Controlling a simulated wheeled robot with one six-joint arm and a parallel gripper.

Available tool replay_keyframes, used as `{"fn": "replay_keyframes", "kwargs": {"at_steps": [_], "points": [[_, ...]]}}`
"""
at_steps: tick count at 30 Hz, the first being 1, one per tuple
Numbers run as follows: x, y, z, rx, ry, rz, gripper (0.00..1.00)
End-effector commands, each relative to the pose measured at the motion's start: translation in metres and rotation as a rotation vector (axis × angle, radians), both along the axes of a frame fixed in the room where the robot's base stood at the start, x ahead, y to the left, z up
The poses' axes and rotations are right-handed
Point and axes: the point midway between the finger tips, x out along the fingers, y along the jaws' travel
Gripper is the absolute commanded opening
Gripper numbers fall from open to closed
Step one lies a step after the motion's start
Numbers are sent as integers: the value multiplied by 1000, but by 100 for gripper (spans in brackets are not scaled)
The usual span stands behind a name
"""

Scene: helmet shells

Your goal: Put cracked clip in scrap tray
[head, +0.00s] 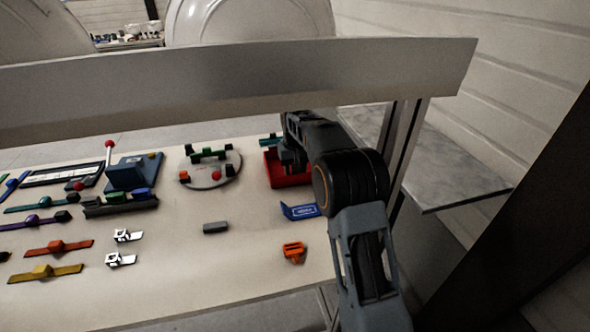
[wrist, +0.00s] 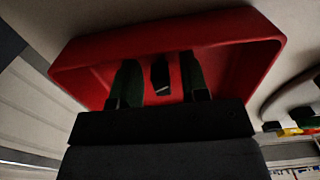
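The red scrap tray (head: 291,181) stands at the right end of the table, and its red wall fills much of the wrist view (wrist: 90,68). My gripper (head: 291,163) is over the tray, fingers pointing into it. In the wrist view its two dark fingers (wrist: 158,58) are apart, with red showing between them. A small black piece with a thin white line, which looks like the cracked clip (wrist: 160,75), is between the fingers with a gap on each side. I cannot tell whether it rests on the tray floor. In the head view my arm hides it.
A blue labelled bracket (head: 300,211) and an orange clip (head: 293,252) lie in front of the tray. A round white plate (head: 210,171) with several clips is to its left. A grey block (head: 215,227) lies mid-table. A white beam (head: 240,85) crosses above the table.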

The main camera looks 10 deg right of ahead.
Motion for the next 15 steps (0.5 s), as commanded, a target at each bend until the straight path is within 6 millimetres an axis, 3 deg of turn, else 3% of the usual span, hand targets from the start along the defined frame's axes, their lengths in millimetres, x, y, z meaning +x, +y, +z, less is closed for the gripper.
{"fn": "replay_keyframes", "kwargs": {"at_steps": [8,15], "points": [[0,0,7,0,-3,0,41],[1,0,49,0,-4,0,41]]}}
